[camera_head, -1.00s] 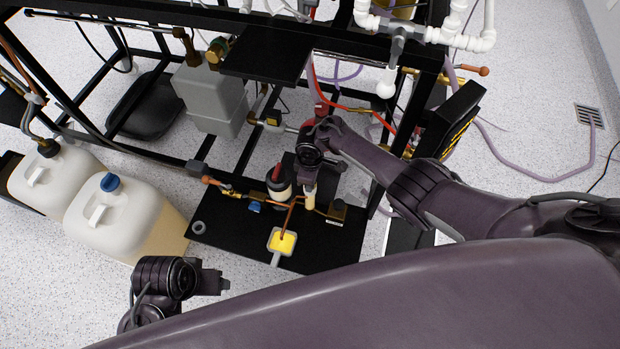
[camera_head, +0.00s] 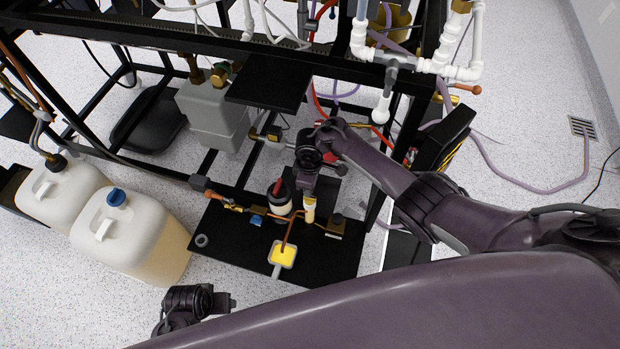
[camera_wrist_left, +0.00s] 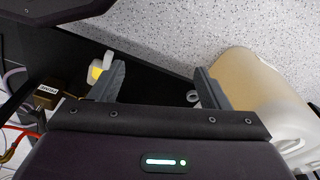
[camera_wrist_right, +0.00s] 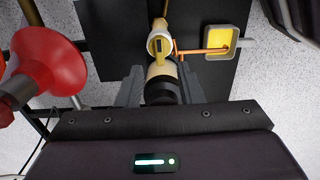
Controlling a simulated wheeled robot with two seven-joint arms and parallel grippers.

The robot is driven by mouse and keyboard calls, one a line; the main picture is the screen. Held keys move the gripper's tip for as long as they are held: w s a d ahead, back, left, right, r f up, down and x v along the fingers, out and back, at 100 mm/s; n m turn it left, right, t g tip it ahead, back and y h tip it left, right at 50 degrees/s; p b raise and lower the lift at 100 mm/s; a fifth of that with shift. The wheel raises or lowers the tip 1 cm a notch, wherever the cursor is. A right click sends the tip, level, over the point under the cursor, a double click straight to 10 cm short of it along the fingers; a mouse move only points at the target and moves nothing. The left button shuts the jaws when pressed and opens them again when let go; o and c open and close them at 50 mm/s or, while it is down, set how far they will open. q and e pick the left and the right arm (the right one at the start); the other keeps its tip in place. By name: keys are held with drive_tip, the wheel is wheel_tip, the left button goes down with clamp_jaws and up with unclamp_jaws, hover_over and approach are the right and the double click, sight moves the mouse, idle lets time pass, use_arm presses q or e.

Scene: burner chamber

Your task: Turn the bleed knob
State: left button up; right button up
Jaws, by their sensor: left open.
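I cannot tell for certain which part is the bleed knob. My right gripper (camera_head: 309,190) is low over the black base plate (camera_head: 335,264), above a small cream-and-yellow fitting (camera_head: 310,211). In the right wrist view, its fingers (camera_wrist_right: 161,82) stand on either side of a dark, round part (camera_wrist_right: 161,91) with a cream body. Whether they touch it is unclear. A slotted pale-yellow cap (camera_wrist_right: 160,43) lies just beyond the fingertips. My left gripper (camera_head: 224,302) is open and empty at lower left, also in the left wrist view (camera_wrist_left: 160,78), away from the fittings.
A large red, rounded part (camera_wrist_right: 48,70) is close on the left in the right wrist view. Copper pipes (camera_head: 288,228), a black frame and hoses crowd around. Two jugs, one blue-capped (camera_head: 122,235), stand left.

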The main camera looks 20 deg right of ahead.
use_arm(q)
drive_tip(key=shift+s+a+f, duration=0.1)
drive_tip(key=shift+f, duration=0.4)
drive_tip(key=shift+s+a+f, duration=0.1)
drive_tip(key=shift+f, duration=0.4)
